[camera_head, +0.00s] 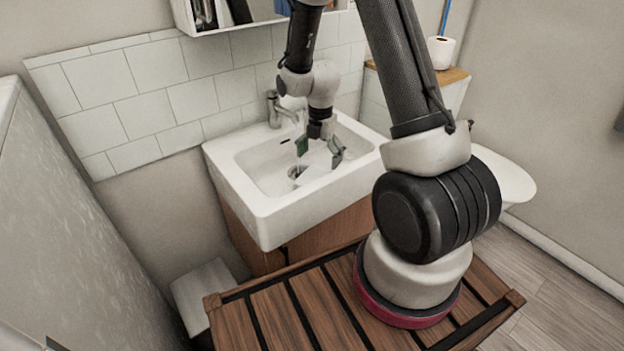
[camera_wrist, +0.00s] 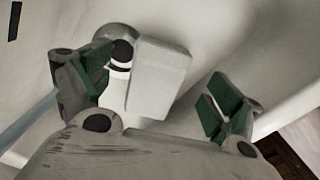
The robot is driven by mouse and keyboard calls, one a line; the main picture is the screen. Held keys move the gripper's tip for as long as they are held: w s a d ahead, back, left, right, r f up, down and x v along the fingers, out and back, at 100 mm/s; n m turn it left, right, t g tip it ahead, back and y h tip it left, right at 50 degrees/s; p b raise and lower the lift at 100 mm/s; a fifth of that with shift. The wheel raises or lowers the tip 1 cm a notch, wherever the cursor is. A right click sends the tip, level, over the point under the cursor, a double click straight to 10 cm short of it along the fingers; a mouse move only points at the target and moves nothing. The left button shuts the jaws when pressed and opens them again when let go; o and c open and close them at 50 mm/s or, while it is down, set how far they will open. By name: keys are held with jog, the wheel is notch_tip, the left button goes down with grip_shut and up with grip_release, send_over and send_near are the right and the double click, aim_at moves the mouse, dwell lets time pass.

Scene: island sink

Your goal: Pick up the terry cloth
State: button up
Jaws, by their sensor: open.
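My gripper (camera_head: 320,151) is open over the white sink basin, its green-padded fingers pointing down and apart. In the wrist view my gripper (camera_wrist: 158,88) has one finger at left and one at right. A pale, block-like thing (camera_wrist: 162,75) shows between them, closer to the left finger. It may be the folded terry cloth, but its texture is too blurred to be sure. Whether it touches a finger cannot be told. In the head view a small pale and dark patch (camera_head: 297,171) shows on the basin floor below the gripper; a cloth cannot be made out there.
The sink (camera_head: 262,215) has raised walls around the gripper. A chrome faucet (camera_head: 277,108) stands at its back left. A mirror cabinet (camera_head: 232,14) hangs above. A slatted wooden surface (camera_head: 275,312) is in front. A toilet roll (camera_head: 441,51) stands on a ledge at right.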

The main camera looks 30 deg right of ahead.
aim_at(319, 169)
notch_tip(319, 169, down, 5)
jog(key=shift+s+a+r, duration=0.1)
jog(key=shift+s+a, duration=0.05)
jog(key=shift+c, duration=0.2)
jog(key=c, duration=1.1)
jog(key=shift+c, duration=0.2)
notch_tip(319, 169, up, 10)
jog(key=shift+r, duration=0.1)
